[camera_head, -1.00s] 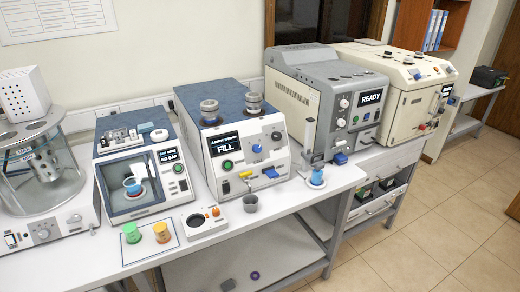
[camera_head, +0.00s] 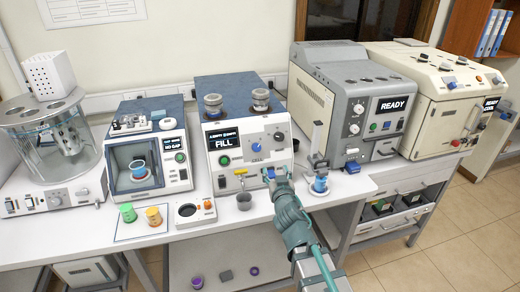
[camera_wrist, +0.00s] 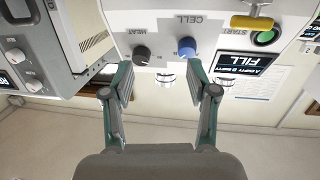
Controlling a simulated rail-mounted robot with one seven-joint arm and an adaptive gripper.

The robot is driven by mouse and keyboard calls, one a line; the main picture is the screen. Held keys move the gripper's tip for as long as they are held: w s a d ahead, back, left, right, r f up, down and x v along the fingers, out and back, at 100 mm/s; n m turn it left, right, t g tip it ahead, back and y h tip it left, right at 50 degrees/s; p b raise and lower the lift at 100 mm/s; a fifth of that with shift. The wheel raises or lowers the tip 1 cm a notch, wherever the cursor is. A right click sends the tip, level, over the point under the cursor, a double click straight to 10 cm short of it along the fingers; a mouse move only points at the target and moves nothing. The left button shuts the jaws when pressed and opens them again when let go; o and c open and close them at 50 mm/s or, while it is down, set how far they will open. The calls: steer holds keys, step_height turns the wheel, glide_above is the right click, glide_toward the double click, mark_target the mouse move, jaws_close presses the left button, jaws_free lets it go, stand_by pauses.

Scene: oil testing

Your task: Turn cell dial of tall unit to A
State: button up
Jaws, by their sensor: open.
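The tall unit (camera_head: 218,172), white with a blue top and a FILL display, stands mid-bench. Its blue cell dial (camera_head: 256,147) is on the front, left of and below the dark heat dial (camera_head: 279,136). The wrist view shows the front upside down, with the blue cell dial (camera_wrist: 187,47) under the CELL label beside the dark heat dial (camera_wrist: 141,54). Its pointer setting is too small to read. My gripper (camera_wrist: 160,82) is open and empty, its fingers apart and short of both dials. In the head view my gripper (camera_head: 277,177) is low before the unit's right side.
A yellow tap (camera_head: 240,172) and a green button are on the unit's front left. A grey cup (camera_head: 244,201) stands below the front. A blue cup (camera_head: 320,184) on a saucer is right of my gripper. A grey READY machine (camera_head: 340,130) stands to the right.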

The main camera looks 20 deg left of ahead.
mark_target(257, 148)
steer(key=w+a+y, duration=0.1)
steer(key=w+a, duration=0.1)
steer(key=a, duration=0.1)
steer(key=w+a+r+y, duration=0.1)
steer(key=w+a, duration=0.2)
steer(key=w+a+r, duration=0.1)
steer(key=w+a, duration=0.1)
steer(key=shift+w+a+y, duration=0.3)
steer(key=shift+a+y, duration=0.1)
steer(key=shift+c, duration=0.3)
steer(key=shift+r, duration=0.1)
jaws_close()
